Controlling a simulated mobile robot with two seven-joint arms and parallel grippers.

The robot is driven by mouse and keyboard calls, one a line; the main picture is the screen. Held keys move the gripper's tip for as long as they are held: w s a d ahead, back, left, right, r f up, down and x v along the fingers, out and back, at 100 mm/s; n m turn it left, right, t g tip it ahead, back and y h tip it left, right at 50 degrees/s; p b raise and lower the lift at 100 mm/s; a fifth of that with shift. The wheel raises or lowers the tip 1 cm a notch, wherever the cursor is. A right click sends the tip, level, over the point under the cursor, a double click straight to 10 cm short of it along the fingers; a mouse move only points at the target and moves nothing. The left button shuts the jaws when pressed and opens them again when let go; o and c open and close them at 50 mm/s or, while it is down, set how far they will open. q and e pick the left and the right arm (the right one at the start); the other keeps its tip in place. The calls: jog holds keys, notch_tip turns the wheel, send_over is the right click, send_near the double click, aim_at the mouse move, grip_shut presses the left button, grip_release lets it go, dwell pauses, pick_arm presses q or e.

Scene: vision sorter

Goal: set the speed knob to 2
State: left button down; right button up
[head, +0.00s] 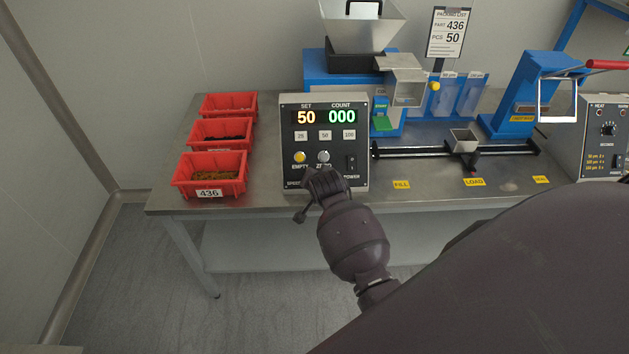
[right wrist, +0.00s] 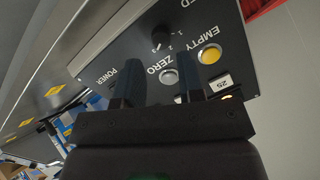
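The dark control box (head: 324,142) stands on the bench, its display reading SET 50 and COUNT 000. Its black speed knob (right wrist: 160,41) shows in the right wrist view, upside down, with small numbers beside it; its exact pointer setting is too small to tell. In the head view my right gripper hides the knob. My right gripper (head: 322,183) is at the lower front of the panel. In the right wrist view (right wrist: 160,78) its two fingers are apart with nothing between them, and the knob lies beyond the tips. My left gripper is not in view.
The yellow EMPTY button (right wrist: 209,55), grey ZERO button (right wrist: 169,77) and the power switch (head: 351,163) sit close to the knob. Red bins (head: 210,188) stand left of the box. A rail with a small cup (head: 462,141) runs to the right.

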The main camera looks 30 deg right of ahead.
jog(key=shift+b+x, duration=0.45)
jog(key=shift+x, duration=2.05)
jog(key=c, duration=0.6)
